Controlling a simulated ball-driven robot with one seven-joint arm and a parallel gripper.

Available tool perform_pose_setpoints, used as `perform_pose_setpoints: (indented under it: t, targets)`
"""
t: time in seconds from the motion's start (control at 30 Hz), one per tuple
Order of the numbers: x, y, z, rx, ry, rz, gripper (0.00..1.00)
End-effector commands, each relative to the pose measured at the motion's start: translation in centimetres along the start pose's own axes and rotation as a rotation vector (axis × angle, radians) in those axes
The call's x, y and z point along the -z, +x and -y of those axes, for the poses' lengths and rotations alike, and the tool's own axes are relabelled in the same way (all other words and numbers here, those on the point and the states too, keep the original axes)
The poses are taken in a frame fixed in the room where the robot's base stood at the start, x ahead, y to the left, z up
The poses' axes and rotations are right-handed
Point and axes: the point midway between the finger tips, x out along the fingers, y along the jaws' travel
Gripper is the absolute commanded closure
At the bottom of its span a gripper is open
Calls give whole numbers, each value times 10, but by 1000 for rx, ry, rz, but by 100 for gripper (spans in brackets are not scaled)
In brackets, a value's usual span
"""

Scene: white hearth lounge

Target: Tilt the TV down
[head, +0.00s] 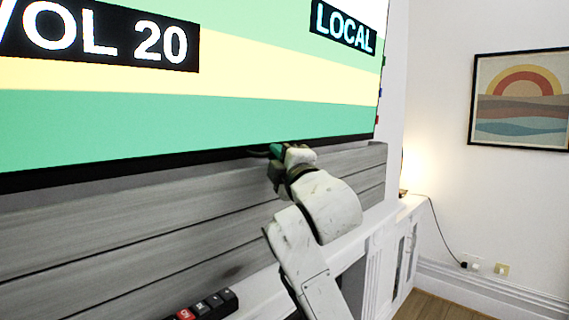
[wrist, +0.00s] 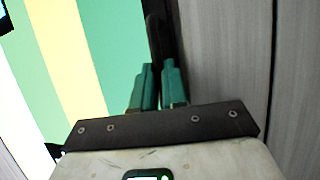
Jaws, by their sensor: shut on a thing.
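The TV (head: 200,110) fills the upper left of the head view, with its lit screen showing "VOL 20" and "LOCAL" over green and yellow bands. Its black lower edge runs above the grey plank panel. My gripper (head: 277,152) is at that lower edge, right of the TV's middle. The exact contact at the fingertips is dark and partly hidden.
The grey plank panel (head: 130,230) lies behind and below the TV. A black remote with a red button (head: 185,314) shows at the bottom. A white cabinet (head: 385,245) stands to the right, with a lamp glow and cord beyond. A framed sunset picture (head: 520,100) hangs on the right wall.

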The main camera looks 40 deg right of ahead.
Motion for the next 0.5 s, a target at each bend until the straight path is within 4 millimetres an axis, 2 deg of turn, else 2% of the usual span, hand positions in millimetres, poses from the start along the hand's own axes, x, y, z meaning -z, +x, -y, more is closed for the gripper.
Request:
perform_pose_setpoints:
  t: [0.23,0.27,0.5]
  targets:
    - [0,1,2,6,1,-1,100]
    - [0,1,2,6,1,-1,86]
    - [0,1,1,4,0,-1,63]
